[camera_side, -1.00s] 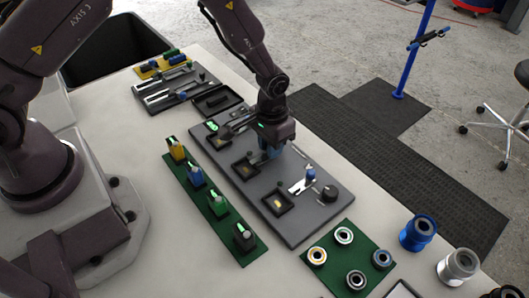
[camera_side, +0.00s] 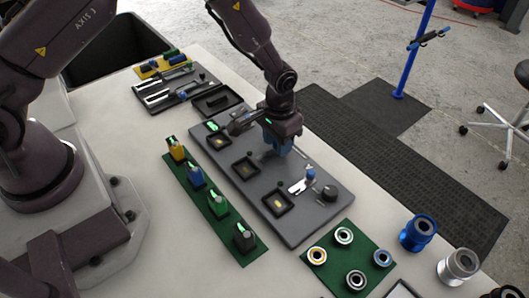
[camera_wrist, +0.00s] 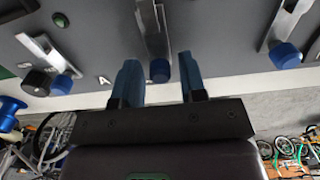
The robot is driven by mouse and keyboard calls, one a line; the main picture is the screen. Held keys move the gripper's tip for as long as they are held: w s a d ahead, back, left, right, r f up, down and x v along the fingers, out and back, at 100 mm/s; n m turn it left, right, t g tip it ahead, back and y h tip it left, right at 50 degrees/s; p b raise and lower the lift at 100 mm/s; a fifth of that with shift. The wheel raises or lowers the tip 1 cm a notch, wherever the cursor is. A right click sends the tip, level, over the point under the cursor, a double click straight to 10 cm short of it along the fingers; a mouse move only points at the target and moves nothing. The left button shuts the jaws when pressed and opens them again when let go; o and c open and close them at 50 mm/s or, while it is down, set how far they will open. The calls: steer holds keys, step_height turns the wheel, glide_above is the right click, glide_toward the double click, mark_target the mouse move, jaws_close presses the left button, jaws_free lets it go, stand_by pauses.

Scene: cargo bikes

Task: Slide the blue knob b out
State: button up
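In the wrist view, one blue knob (camera_wrist: 285,55) sits at the end of a metal slider at the right, and another blue knob (camera_wrist: 62,85) ends a slider at the left. I cannot tell which is b; an "A" is printed near the left one. My gripper (camera_wrist: 160,78) has two blue fingers spread apart. A dark knob (camera_wrist: 160,70) on the middle slider shows between them; contact cannot be told. In the side view, my gripper (camera_side: 278,147) is over the grey panel (camera_side: 235,195), and a blue knob (camera_side: 311,174) shows on its near part.
A black round knob (camera_side: 329,193) stands near that blue knob. A green strip (camera_side: 236,222) with several coloured pegs lies left of the panel. A green plate (camera_side: 350,262) with rings is at the near end. Black trays (camera_side: 278,203) sit on the panel.

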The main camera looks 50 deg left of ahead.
mark_target(263, 154)
steer(key=shift+r, duration=0.1)
steer(key=shift+r, duration=3.7)
steer(key=shift+s, duration=0.1)
steer(key=s+a+r+t, duration=0.2)
steer(key=s+a+r, duration=0.1)
steer(key=s+r, duration=0.8)
steer(key=s+a+r+t, duration=0.3)
steer(key=s+a+r, duration=0.1)
steer(key=s+r, duration=0.7)
step_height(263, 154, up, 3)
steer(key=shift+s+a+f+t, duration=0.1)
steer(key=shift+s+a+t, duration=0.15)
steer(key=shift+s+t, duration=0.1)
